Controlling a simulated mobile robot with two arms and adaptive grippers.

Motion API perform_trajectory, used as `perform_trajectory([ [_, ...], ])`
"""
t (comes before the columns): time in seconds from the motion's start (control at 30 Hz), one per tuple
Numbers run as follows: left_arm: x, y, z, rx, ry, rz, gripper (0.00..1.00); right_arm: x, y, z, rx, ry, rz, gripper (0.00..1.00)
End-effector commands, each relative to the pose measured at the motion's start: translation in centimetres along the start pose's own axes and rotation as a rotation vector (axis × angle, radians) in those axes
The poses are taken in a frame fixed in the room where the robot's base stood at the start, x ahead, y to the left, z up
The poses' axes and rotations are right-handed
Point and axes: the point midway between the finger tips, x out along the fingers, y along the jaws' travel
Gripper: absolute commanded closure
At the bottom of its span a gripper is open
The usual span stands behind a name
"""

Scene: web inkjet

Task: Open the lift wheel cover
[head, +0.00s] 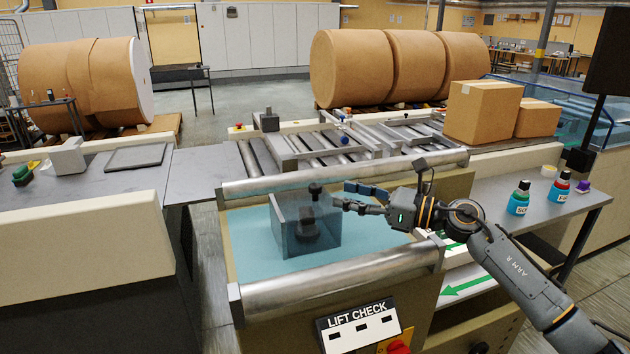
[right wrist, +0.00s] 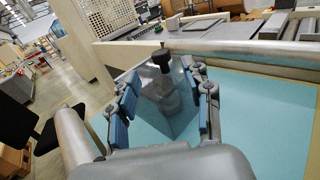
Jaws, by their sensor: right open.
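The lift wheel cover (head: 327,232) is a clear, smoky box on the light blue web of the machine in the head view. A dark part shows through it. A black knob (head: 315,188) stands at its top. The cover looks down over the dark part. My right gripper (head: 346,195) is open, its fingers pointing left, just right of the knob. In the right wrist view the cover (right wrist: 175,115) and knob (right wrist: 162,58) appear between the two blue-padded fingers. I cannot tell whether a finger touches the knob. My left gripper is not in view.
Metal rollers (head: 340,270) run in front of and behind the blue web (head: 250,235). A LIFT CHECK panel (head: 360,326) is at the front. Ink bottles (head: 519,198) stand on a side shelf at right. Cardboard boxes (head: 483,112) sit behind.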

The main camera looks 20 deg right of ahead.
Motion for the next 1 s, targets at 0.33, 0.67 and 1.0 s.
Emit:
perform_trajectory([
  [0.33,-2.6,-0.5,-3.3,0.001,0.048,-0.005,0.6,6.6,0.0,0.3,0.004,-0.003,0.001,0.5],
  [0.67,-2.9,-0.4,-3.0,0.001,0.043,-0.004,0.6,8.1,0.0,0.0,0.001,0.0,0.0,0.5],
  [1.0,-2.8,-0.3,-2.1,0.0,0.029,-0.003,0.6,8.1,0.0,0.0,0.002,-0.001,0.0,0.87],
])
